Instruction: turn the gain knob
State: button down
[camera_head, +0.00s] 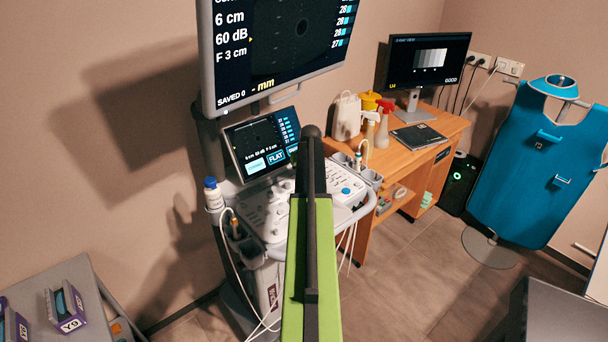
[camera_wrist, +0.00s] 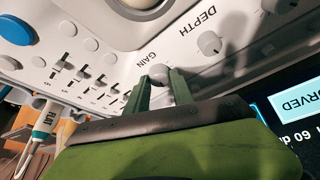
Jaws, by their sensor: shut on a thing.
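The gain knob (camera_wrist: 159,73) is a small grey knob under the printed word GAIN on the white control panel, in the wrist view. My gripper (camera_wrist: 161,84) has its two green fingers on either side of the knob, shut on it. The fingers and the gripper's dark front edge hide part of the knob. In the head view, my green arm reaches over the ultrasound machine's control panel (camera_head: 268,212) and hides the knob and my gripper.
The depth knob (camera_wrist: 209,43) sits close by, right of the gain knob. Several sliders (camera_wrist: 90,80) lie to the left. The small touch screen (camera_head: 263,144) stands behind the panel, under the large monitor (camera_head: 285,45). A wooden desk (camera_head: 400,155) stands to the right.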

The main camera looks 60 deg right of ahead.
jog(key=c, duration=1.1)
grip_release()
jog(key=p+v, duration=1.6)
jog(key=v, duration=0.1)
jog(key=shift+r, duration=0.2)
jog(key=shift+s, duration=0.1)
jog(key=shift+a, duration=0.1)
